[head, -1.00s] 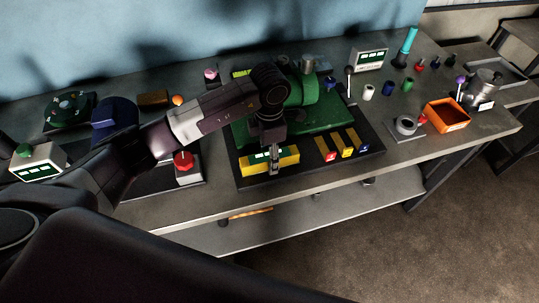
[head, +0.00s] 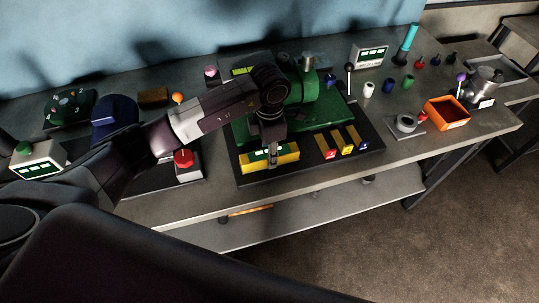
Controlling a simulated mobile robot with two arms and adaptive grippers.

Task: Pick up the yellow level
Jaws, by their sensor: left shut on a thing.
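The yellow level (head: 287,158), a long yellow bar with pale vials, lies at the front left of a dark base plate (head: 355,161) in the head view. My left gripper (head: 271,160) reaches down over its middle and is shut on it. The fingers hide part of the level's middle. I cannot tell whether the level is clear of the plate. My right gripper is not in view.
A green machine (head: 318,115) stands on the plate right behind the gripper. Red, yellow and blue marked blocks (head: 347,149) sit to its right. A red knob (head: 184,158) stands at the left.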

